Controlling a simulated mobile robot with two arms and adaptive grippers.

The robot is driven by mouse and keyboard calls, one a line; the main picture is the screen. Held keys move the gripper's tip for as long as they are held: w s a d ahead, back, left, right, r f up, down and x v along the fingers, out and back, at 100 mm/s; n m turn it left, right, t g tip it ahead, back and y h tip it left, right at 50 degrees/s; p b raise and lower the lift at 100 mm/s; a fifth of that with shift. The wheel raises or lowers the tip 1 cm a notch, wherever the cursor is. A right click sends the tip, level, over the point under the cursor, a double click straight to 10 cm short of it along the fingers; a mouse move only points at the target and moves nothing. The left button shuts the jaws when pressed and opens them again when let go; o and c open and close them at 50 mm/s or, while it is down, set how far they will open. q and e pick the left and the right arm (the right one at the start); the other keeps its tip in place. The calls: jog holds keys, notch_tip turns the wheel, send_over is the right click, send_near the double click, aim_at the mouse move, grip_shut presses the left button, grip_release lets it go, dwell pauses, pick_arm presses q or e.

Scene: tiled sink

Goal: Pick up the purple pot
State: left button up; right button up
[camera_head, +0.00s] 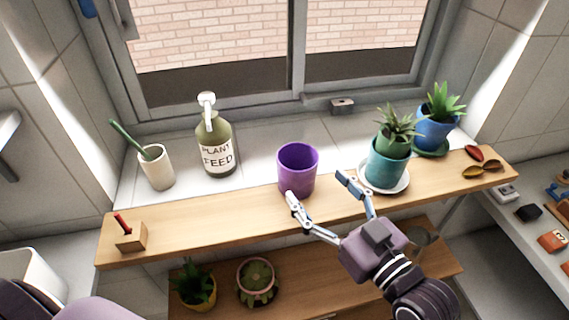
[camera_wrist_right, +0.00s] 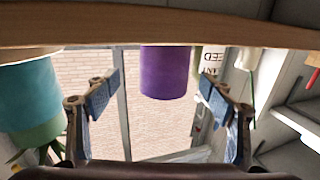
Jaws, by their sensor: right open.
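The purple pot (camera_head: 298,170) stands upright and empty on the wooden shelf below the window. My right gripper (camera_head: 316,184) is open in front of the pot and a little to its right, its two fingers spread and pointing toward the shelf. In the right wrist view the purple pot (camera_wrist_right: 167,72) shows upside down, beyond and between the open fingers of my right gripper (camera_wrist_right: 158,92). Nothing is between the fingertips. My left gripper is not in view.
A teal potted plant (camera_head: 386,163) on a white saucer stands close right of the purple pot. A plant feed bottle (camera_head: 217,150) and a white cup (camera_head: 156,168) stand to the left. A wooden block (camera_head: 131,237) sits at the shelf's left end. A lower shelf holds small plants.

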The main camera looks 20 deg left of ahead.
aim_at(309, 179)
jog(key=shift+w+a+r, duration=0.1)
jog(key=shift+w+a, duration=0.2)
jog(key=shift+a, duration=0.1)
jog(key=shift+w+a, duration=0.1)
jog(key=shift+a, duration=0.05)
jog(key=shift+w+a+r+p, duration=0.15)
jog(key=shift+w+a+p, duration=0.05)
jog(key=shift+a+p, duration=0.25)
jog(key=shift+w+a+r+p, duration=0.1)
jog(key=shift+w+a+p, duration=0.05)
jog(key=shift+a+p, duration=0.25)
jog(key=p+x, duration=0.1)
jog(key=x, duration=0.1)
jog(key=shift+w+a+f, duration=0.15)
jog(key=shift+a, duration=0.1)
jog(key=shift+w+a, duration=0.25)
jog(key=shift+a, duration=0.1)
jog(key=shift+w+a+f, duration=0.1)
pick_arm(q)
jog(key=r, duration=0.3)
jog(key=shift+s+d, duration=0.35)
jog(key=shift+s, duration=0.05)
pick_arm(e)
jog(key=shift+c, duration=0.2)
jog(key=c, duration=1.3)
